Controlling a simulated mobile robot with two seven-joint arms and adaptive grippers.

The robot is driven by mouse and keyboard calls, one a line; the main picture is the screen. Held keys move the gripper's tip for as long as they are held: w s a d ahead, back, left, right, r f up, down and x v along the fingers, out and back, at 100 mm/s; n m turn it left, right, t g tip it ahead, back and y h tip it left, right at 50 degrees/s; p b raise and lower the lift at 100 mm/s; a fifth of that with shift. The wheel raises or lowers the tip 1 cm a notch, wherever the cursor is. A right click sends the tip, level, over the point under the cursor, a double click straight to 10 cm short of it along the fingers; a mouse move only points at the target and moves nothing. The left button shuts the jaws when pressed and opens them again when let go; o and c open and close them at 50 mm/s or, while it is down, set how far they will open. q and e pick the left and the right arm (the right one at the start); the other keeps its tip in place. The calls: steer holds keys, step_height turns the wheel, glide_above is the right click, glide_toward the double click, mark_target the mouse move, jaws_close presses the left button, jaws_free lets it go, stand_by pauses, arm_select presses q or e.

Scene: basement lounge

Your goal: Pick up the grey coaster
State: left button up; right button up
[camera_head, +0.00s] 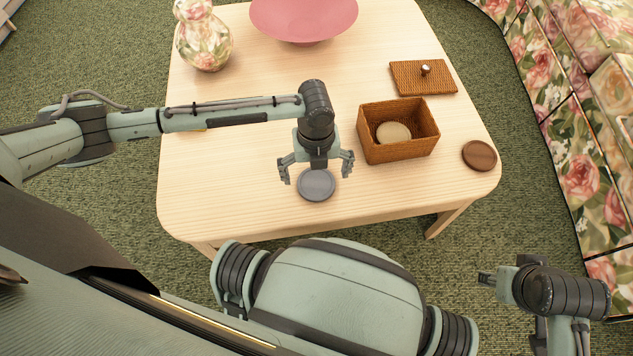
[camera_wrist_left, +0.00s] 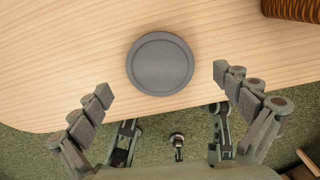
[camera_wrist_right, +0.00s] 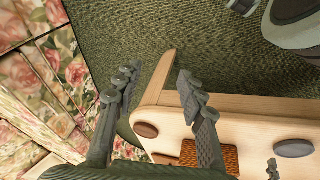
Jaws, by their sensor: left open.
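The grey coaster (camera_head: 316,185) is a flat round disc with a raised rim. It lies on the light wooden table (camera_head: 240,205), near the front edge. In the left wrist view the grey coaster (camera_wrist_left: 160,64) lies ahead of and between the spread fingers. My left gripper (camera_head: 316,172) is open and empty, above the table at the coaster, with a finger to each side; the left wrist view shows its fingers (camera_wrist_left: 165,88) apart from the disc. My right gripper (camera_wrist_right: 155,85) is open and empty, away from the table top, at the lower right of the head view (camera_head: 487,280).
A woven box (camera_head: 365,141) holding a beige disc (camera_head: 393,132) stands right of my left gripper. Its lid (camera_head: 423,77) lies behind it. A brown coaster (camera_head: 479,155) lies at the right edge. A pink bowl (camera_head: 303,15) and floral vase (camera_head: 203,40) stand at the back.

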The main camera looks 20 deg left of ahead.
arm_select(q)
step_height(320, 180, down, 2)
steer(key=shift+f, duration=0.1)
steer(key=c, duration=1)
